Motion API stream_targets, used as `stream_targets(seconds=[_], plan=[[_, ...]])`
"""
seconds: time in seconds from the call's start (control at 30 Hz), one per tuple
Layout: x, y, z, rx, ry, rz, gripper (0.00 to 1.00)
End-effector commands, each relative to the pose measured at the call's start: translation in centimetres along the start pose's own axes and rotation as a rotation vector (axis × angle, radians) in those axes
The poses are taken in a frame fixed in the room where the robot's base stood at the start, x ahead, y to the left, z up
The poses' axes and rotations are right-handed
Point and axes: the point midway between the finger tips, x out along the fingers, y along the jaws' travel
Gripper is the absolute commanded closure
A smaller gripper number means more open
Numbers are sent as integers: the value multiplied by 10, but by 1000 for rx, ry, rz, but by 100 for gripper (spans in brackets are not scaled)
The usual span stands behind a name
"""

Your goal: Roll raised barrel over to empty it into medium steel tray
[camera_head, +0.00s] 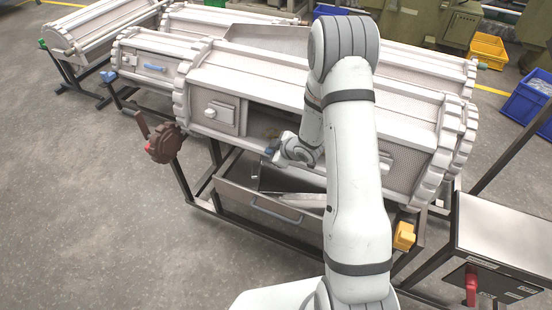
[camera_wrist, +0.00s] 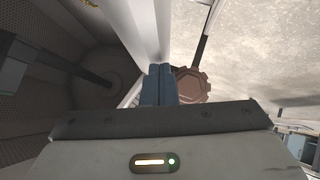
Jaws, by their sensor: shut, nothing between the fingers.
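The raised barrel (camera_head: 300,85) is a long whitish perforated drum with scalloped end rims, lying level across the frame. Its side has an opening (camera_head: 262,126) in the middle, between two latch plates; the inside looks brownish. My gripper (camera_head: 271,151) is shut and empty at the lower edge of this opening. In the wrist view its blue fingers (camera_wrist: 158,85) point along a pale edge strip of the barrel (camera_wrist: 150,30), with the dark interior to the left. I cannot tell whether they touch. A steel tray (camera_head: 238,196) with a handle sits below; my arm hides part of it.
A brown toothed handwheel (camera_head: 163,143) stands off the barrel's left end. A yellow block (camera_head: 403,236) is on the frame at right, near a control box with a red lever (camera_head: 471,284). More barrels (camera_head: 105,25) stand behind. Floor is clear at left.

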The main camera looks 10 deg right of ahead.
Motion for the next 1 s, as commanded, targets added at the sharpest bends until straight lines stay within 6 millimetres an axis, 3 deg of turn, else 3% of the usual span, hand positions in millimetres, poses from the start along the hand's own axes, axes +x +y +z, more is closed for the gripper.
stream_targets(seconds=[0.03,0.4,0.7,1.0], plan=[[13,-7,10,-9,2,7,100],[41,-16,48,-71,-6,84,100],[62,-18,63,-185,-1,187,100],[72,-12,77,-184,-6,193,100]])
